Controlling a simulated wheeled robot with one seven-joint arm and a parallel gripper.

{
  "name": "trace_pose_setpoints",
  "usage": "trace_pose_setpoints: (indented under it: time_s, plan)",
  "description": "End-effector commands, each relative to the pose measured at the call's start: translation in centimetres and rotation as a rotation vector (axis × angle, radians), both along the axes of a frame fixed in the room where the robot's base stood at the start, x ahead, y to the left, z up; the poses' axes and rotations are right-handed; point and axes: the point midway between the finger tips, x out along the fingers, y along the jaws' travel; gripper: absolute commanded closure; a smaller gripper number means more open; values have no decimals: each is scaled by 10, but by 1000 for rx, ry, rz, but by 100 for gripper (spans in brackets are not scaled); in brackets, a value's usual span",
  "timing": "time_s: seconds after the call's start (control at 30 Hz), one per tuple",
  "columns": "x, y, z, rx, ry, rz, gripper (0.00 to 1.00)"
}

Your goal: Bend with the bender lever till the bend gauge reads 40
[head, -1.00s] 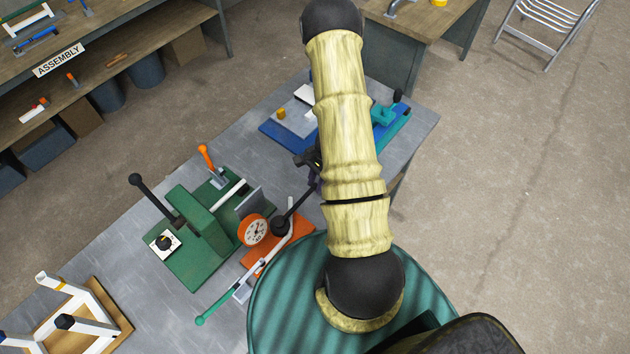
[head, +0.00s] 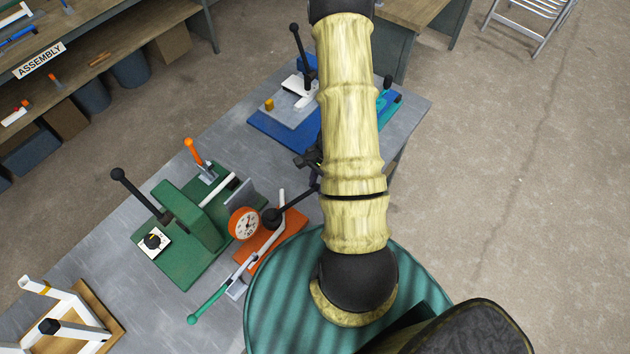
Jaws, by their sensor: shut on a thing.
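The bender stands on an orange base (head: 275,245) near the front edge of the grey bench. Its bend gauge (head: 244,224) is a round orange dial with a white face; its needle is too small to read exactly. The bender lever (head: 294,203) is a black rod running from a dark round hub up and right to my gripper. My gripper (head: 313,172) is dark, partly hidden behind my arm, and shut on the lever's outer end.
A green machine (head: 190,230) with black and orange levers stands close left of the bender. A blue-based fixture (head: 265,130) is behind my gripper.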

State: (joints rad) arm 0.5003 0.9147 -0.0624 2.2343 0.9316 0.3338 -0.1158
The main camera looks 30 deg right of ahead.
Motion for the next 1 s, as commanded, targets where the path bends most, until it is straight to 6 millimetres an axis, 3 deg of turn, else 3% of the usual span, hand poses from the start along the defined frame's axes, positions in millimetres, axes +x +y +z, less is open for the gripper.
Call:
trace_pose_setpoints:
  time_s: [0.27,0.7,1.0]
  plan:
    - [-2,-1,0,0,0,-2,90]
    - [-24,3,-1,0,-1,2,90]
    - [-29,4,1,2,1,3,90]
